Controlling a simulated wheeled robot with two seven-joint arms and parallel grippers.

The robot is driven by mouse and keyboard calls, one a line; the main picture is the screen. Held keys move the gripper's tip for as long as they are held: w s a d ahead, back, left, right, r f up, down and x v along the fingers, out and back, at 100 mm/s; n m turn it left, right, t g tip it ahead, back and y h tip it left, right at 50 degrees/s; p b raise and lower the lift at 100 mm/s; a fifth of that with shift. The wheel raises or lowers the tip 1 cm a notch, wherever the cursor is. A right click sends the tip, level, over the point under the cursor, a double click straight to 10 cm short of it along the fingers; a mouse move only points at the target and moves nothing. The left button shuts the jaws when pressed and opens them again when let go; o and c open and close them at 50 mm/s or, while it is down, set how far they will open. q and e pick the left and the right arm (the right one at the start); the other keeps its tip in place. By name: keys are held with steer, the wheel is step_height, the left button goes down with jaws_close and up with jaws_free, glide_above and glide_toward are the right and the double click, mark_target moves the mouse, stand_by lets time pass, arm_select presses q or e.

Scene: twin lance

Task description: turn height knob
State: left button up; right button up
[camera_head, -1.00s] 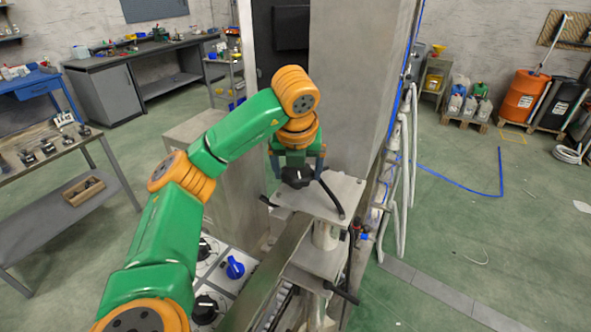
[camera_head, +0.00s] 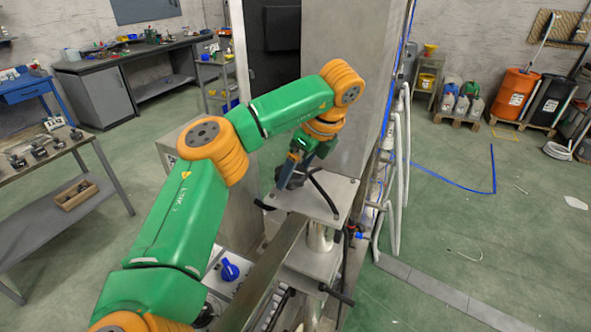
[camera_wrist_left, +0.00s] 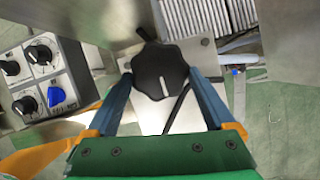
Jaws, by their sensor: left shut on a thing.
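The height knob (camera_wrist_left: 158,82) is a black, lobed knob with a white pointer line, in the middle of the left wrist view. It sits above a pale metal plate (camera_head: 325,199) on the machine. My left gripper (camera_wrist_left: 160,75) has its two blue-grey fingers on opposite sides of the knob and is shut on it. In the head view my left gripper (camera_head: 290,172) points down over the plate, and the knob is partly hidden by the fingers. My right gripper is not in view.
A control box with black knobs (camera_wrist_left: 40,50) and a blue knob (camera_wrist_left: 56,96) stands beside the plate. The blue knob also shows in the head view (camera_head: 230,270). Black handle bars (camera_head: 327,195) stick out near the gripper. A tall grey column (camera_head: 365,80) rises behind.

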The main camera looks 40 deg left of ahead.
arm_select(q)
steer(key=n, duration=0.1)
steer(key=n+g, duration=0.1)
steer(key=n, duration=0.1)
steer(key=n+g, duration=0.1)
steer(key=n, duration=0.1)
steer(key=shift+w+h, duration=0.25)
steer(key=shift+h, duration=0.05)
steer(key=shift+a+f+n, duration=0.1)
steer(key=shift+n, duration=0.2)
steer(key=o, duration=1.1)
steer(key=shift+a, duration=0.1)
